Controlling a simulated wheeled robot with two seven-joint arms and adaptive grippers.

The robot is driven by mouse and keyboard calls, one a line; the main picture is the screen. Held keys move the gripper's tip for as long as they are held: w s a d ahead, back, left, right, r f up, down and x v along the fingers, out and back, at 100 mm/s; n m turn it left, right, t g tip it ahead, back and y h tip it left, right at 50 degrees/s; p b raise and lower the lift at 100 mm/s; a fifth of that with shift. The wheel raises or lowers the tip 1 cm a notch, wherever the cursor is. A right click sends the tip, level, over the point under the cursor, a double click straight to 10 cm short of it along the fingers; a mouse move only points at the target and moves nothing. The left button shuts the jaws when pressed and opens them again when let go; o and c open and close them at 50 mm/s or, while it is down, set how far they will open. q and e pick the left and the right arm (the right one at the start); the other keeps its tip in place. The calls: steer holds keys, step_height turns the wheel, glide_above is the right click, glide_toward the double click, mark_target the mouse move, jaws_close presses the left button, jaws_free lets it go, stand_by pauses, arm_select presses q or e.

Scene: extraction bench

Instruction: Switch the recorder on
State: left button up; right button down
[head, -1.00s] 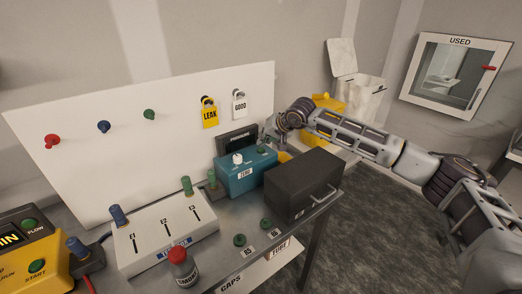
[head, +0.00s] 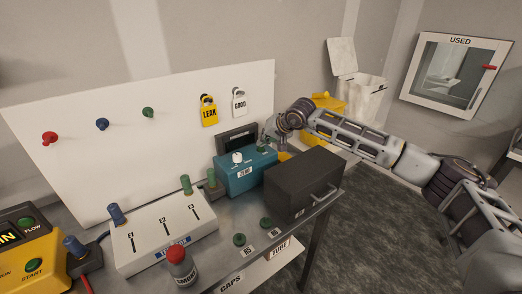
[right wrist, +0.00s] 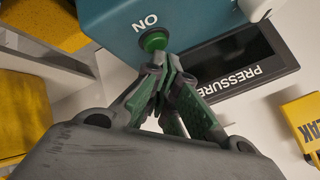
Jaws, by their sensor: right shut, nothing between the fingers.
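The recorder is a teal box (head: 250,178) with a white knob (head: 238,157) marked ZERO and a dark screen (head: 237,138) behind it. In the right wrist view the teal box (right wrist: 110,14) carries a green round button (right wrist: 153,40) marked ON. The screen (right wrist: 235,62), labelled PRESSURE, looks black. My right gripper (right wrist: 165,62) is shut and empty, its fingertips close beside the button; I cannot tell whether they touch it. In the head view the right gripper (head: 270,138) is small and partly hidden at the recorder's far right. My left gripper is not in view.
A black box with a handle (head: 303,183) stands right of the recorder. LEAK (head: 209,112) and GOOD (head: 239,101) tags hang on the board behind.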

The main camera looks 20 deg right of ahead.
steer(key=shift+f+b, duration=0.4)
steer(key=shift+f, duration=0.05)
stand_by(1.1)
steer(key=shift+r, duration=0.1)
stand_by(0.4)
steer(key=shift+r, duration=0.8)
steer(key=shift+r+p, duration=0.55)
steer(key=shift+r, duration=0.2)
steer(key=shift+r+p, duration=0.4)
steer(key=shift+r, duration=0.6)
steer(key=shift+r+p, duration=0.3)
steer(key=shift+r, duration=0.45)
